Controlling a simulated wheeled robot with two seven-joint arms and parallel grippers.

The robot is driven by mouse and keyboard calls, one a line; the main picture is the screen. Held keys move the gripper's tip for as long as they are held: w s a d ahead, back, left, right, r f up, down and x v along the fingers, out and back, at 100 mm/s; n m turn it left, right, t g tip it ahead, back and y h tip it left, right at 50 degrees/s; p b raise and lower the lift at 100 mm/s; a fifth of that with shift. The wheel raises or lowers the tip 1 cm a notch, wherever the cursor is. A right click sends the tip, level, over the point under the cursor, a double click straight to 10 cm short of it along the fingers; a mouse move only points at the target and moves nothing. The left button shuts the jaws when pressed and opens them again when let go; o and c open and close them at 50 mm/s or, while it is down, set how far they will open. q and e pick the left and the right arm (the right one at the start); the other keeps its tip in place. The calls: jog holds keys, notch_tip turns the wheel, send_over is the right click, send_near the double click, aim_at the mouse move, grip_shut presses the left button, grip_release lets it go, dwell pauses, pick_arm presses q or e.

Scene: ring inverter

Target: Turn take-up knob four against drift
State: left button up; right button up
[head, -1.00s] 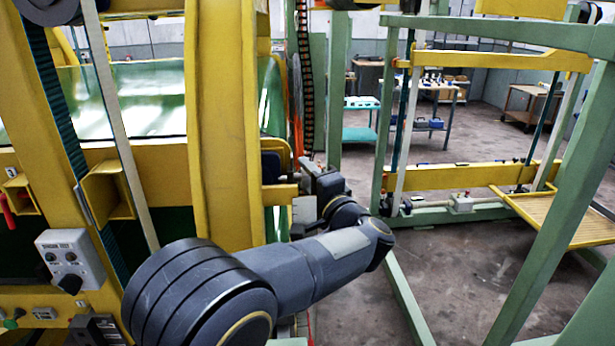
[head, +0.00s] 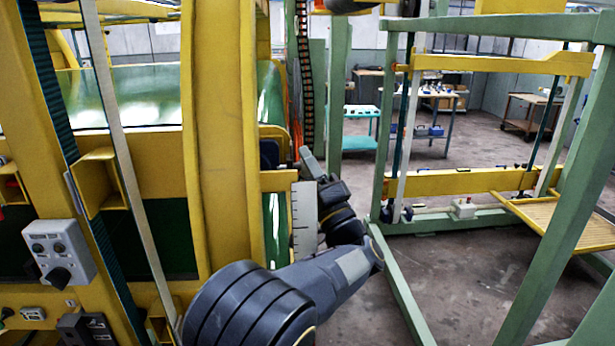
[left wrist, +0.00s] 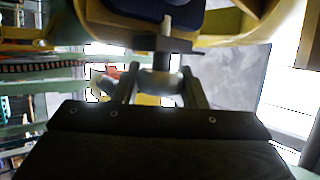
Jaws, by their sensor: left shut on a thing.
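In the head view my left gripper (head: 308,165) is at the right side of the yellow frame, tilted with a finger pointing up and left. The wrist view shows its two fingers (left wrist: 160,92) on either side of a grey, shiny round knob (left wrist: 161,80). The gripper is shut on this knob. A dark crossbar and a pale shaft end (left wrist: 167,24) show just beyond it. In the head view the knob is hidden behind the gripper, and I cannot read its number. My right gripper is not in view.
A white marked scale plate (head: 304,222) stands left of my wrist. A yellow upright (head: 222,150) and a grey switch box (head: 58,255) are further left. A green frame (head: 382,130) stands close on the right. Open floor (head: 450,280) lies inside it.

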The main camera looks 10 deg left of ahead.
pick_arm(q)
jog(key=shift+f+n+y+b, duration=0.15)
jog(key=shift+n+y+b, duration=0.25)
jog(key=shift+y, duration=0.2)
jog(key=o, duration=1)
jog(key=shift+b+v, duration=1.35)
jog(key=shift+v, duration=2.5)
